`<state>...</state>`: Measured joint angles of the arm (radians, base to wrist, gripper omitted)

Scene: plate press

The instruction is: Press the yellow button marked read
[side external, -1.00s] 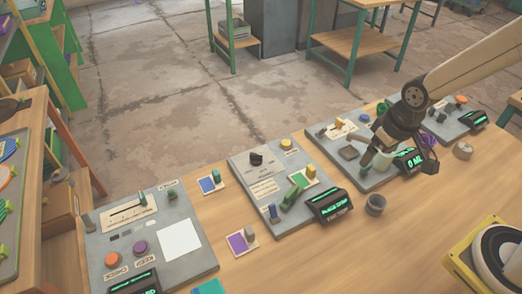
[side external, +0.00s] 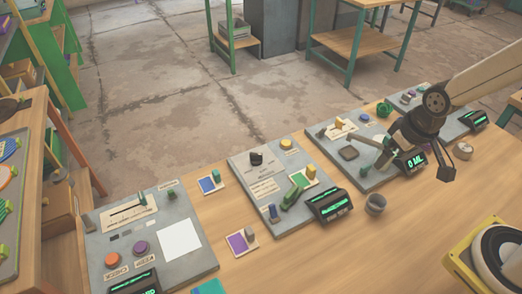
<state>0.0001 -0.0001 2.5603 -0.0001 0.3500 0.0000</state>
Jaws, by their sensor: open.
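A round yellow button (side external: 286,144) sits at the far right corner of the grey middle panel (side external: 245,170) in the side external view. Its marking is too small to read. A second yellow piece (side external: 311,172) stands on a pale plate on the same panel, beside a green lever-like part (side external: 294,191). My gripper (side external: 381,164) is well to the right of the yellow button, low over the panel with the "0 ML" display (side external: 411,162). It points down and to the left. Its jaws are open, though the fingertips are small and partly hidden.
The left panel (side external: 205,262) has an orange button (side external: 111,259) and a purple button (side external: 140,248). A lit display (side external: 332,205) stands at the middle panel's front right corner.

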